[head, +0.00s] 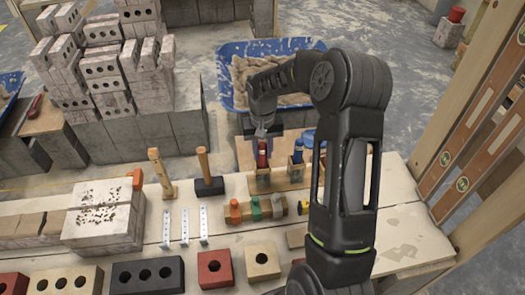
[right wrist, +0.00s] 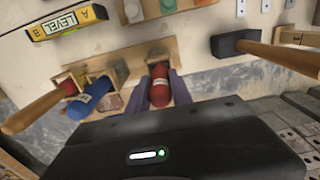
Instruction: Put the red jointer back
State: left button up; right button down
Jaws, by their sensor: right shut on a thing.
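The red jointer (head: 262,161) is upright between the fingers of my right gripper (head: 264,138), which is shut on it. In the right wrist view, its red handle (right wrist: 159,88) shows between the two fingers of the right gripper (right wrist: 160,92). It is at a small wooden holder (head: 263,176) on a wooden board; I cannot tell whether it is fully seated. A blue-handled tool (head: 298,154) stands beside it to the right, in a similar holder. It also shows in the right wrist view (right wrist: 90,100). My left gripper is out of view.
A black-headed mallet (head: 209,187) stands to the left. A rack with coloured handles (head: 255,208) lies in front. A blue mortar tub (head: 226,88) is behind the bench. A yellow level (right wrist: 66,20) shows in the right wrist view.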

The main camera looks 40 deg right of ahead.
jog(key=shift+f, duration=0.2)
jog(key=c, duration=1.1)
grip_release()
jog(key=shift+o, duration=0.2)
jog(key=shift+r, duration=0.1)
notch_tip(320, 180, up, 8)
jog(key=shift+f+b, duration=0.2)
jog(key=shift+b, duration=0.3)
